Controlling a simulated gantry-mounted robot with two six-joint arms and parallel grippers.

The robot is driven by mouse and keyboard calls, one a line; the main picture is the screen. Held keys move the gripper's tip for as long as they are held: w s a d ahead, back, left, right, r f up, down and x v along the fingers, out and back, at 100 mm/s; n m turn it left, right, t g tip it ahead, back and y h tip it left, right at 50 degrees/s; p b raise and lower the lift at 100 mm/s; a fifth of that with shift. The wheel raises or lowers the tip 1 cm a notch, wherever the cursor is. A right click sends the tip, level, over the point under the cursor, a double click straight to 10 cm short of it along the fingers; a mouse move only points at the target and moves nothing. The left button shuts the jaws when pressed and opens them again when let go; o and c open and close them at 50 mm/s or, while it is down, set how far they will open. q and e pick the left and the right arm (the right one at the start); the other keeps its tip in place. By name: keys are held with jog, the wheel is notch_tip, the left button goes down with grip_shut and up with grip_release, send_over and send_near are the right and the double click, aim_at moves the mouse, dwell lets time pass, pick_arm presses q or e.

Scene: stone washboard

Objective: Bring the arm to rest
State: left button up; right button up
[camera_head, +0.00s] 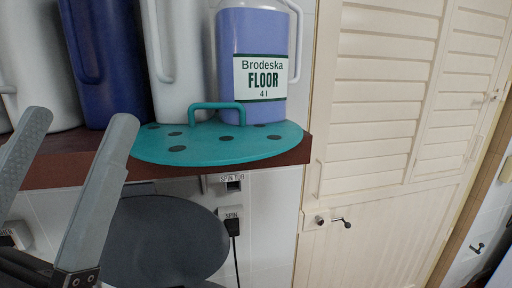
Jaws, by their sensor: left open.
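My left gripper (84,116) is at the lower left of the head view, its two grey fingers pointing up and spread wide apart. I see nothing between them. The fingers overlap the front edge of the dark red shelf (290,155) in the picture, left of a teal round lid. I cannot tell whether they touch the shelf. My right gripper does not show.
The teal lid (195,150), with a handle and dark holes, lies on the shelf. Behind it stand a purple "FLOOR" bottle (250,35), white bottles and a dark blue bottle (103,60). A dark round disc (160,240) is below. A louvred door (385,150) stands right.

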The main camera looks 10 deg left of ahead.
pick_arm(q)
notch_tip(320, 180, up, 28)
jog(key=p, duration=2.8)
jog(key=shift+w+n, duration=0.4)
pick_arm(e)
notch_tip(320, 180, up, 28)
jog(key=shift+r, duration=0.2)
